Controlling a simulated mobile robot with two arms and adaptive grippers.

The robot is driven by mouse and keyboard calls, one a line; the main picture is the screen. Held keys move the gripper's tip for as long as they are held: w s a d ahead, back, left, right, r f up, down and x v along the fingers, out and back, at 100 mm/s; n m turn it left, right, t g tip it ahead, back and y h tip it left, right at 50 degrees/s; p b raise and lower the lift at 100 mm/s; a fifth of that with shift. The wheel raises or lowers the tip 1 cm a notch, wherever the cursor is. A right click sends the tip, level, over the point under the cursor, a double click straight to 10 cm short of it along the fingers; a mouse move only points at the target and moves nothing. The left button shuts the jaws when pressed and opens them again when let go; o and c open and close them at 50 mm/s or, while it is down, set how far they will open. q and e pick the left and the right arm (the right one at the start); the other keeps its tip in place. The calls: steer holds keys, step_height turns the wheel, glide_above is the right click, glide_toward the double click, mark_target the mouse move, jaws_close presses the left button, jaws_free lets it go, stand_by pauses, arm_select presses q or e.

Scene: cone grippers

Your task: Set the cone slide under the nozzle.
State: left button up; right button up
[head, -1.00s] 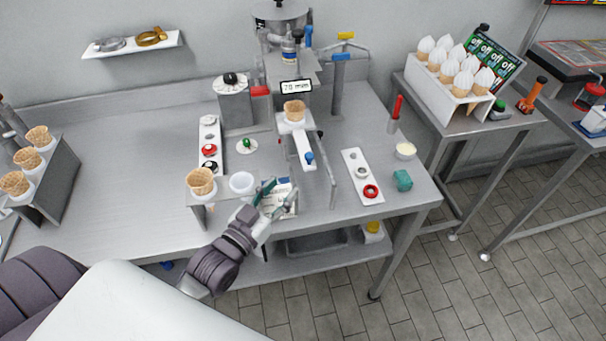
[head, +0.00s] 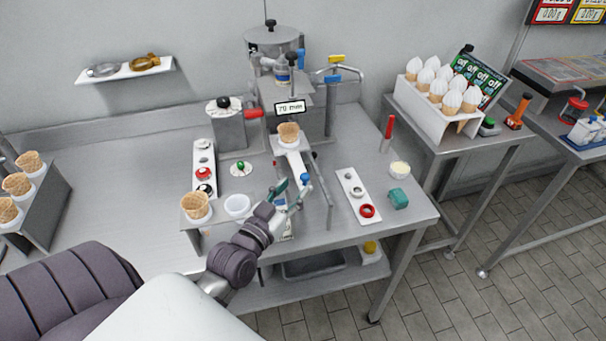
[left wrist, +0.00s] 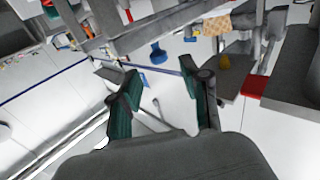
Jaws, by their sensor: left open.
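The cone slide (head: 293,160) is a white bar in front of the dispenser. A waffle cone (head: 288,134) stands upright in its holder at the back end. A blue knob (head: 305,177) sits at its front end; the knob also shows in the left wrist view (left wrist: 158,55), just beyond the fingertips. The dispenser (head: 285,92) stands behind the slide; I cannot make out its nozzle clearly. My left gripper (head: 291,188) is open and empty, its fingers close in front of the knob; in the left wrist view (left wrist: 160,70) its teal pads stand apart. My right gripper is not in view.
A metal rail (head: 324,190) runs right of the slide. A white strip with rings (head: 353,184) and a teal block (head: 398,199) lie farther right. The left tabletop is mostly clear.

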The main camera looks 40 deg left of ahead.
mark_target(302, 178)
arm_select(q)
steer(key=shift+w+a+p, duration=0.2)
steer(key=shift+w+p, duration=0.1)
steer(key=shift+w, duration=2)
jaws_close()
